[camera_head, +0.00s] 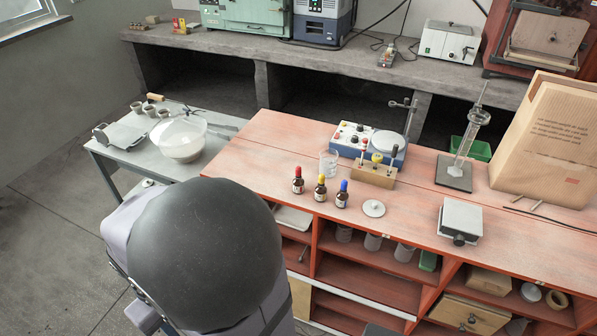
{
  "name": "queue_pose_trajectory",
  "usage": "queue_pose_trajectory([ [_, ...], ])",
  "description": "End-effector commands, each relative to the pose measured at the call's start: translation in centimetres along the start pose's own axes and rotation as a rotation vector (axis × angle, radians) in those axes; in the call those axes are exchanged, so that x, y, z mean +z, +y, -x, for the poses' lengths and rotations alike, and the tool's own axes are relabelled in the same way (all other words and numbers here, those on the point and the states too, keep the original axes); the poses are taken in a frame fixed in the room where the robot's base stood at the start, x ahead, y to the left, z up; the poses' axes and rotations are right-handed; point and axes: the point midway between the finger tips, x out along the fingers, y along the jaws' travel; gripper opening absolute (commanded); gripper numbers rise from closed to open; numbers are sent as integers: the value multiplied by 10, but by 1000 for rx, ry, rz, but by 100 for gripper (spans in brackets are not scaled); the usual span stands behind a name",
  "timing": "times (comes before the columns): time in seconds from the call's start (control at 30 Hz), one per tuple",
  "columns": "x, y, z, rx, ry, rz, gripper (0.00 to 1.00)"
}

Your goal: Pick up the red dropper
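The red dropper (298,181) is a small dark bottle with a white label and a red cap. It stands upright near the front edge of the red-orange bench, at the left end of a row of three. A yellow-capped bottle (320,189) and a blue-capped bottle (342,195) stand to its right, apart from it. My gripper is not visible in this view.
A glass beaker (328,162) stands behind the bottles. A wooden rack (374,176) and a blue stirrer unit (368,142) are to the right. A white disc (374,208) lies right of the blue-capped bottle. The bench left of the red dropper is clear.

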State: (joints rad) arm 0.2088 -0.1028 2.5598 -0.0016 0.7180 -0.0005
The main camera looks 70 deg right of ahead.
Motion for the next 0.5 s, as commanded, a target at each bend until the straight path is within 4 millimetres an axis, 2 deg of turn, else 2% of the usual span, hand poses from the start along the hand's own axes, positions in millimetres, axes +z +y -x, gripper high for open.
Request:
queue_pose_trajectory([
  [0.03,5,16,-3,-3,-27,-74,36],
  [0.2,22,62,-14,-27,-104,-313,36],
  [0.37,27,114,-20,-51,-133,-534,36],
  [0.5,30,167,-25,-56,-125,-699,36],
])
